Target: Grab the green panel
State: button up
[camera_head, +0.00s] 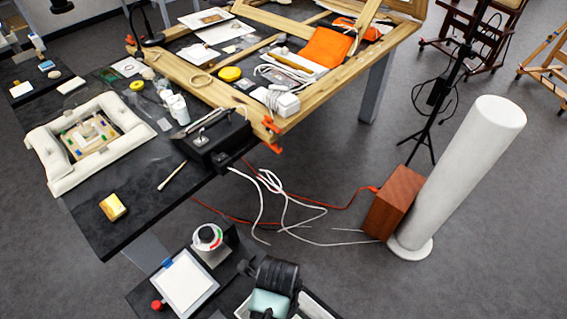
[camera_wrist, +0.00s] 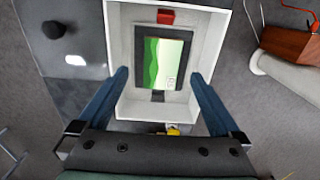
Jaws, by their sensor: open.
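The green panel (camera_wrist: 163,65) lies in a white open-topped box (camera_wrist: 124,40) in the wrist view. It has a dark frame around a green and pale face, with a small light mark at its lower right. My gripper (camera_wrist: 158,75) is open, its two blue fingers reaching up from the bottom of the view. The fingertips appear on either side of the panel's lower half, apart from it, over the box's side walls. Nothing is between them in their grip. Their height above the panel is hard to tell. The panel is hidden in the head view.
A red block (camera_wrist: 165,17) and a dark block (camera_wrist: 158,96) sit at the panel's ends inside the box. A white-topped pad (camera_head: 187,284) and a round dial (camera_head: 208,237) stand nearby. A cluttered black table (camera_head: 142,210) and a white column (camera_head: 462,170) stand beyond.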

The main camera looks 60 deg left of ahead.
jog(key=shift+w+d+f+p, duration=0.1)
jog(key=shift+d+f+p, duration=0.1)
jog(key=shift+f, duration=0.55)
jog(key=shift+w+d+f+p, duration=0.1)
jog(key=shift+f+p, duration=0.1)
jog(key=shift+f, duration=0.6)
jog(key=shift+d+f+p, duration=0.15)
jog(key=shift+f+p, duration=0.05)
jog(key=shift+f, duration=1.3)
jog(key=c, duration=1.3)
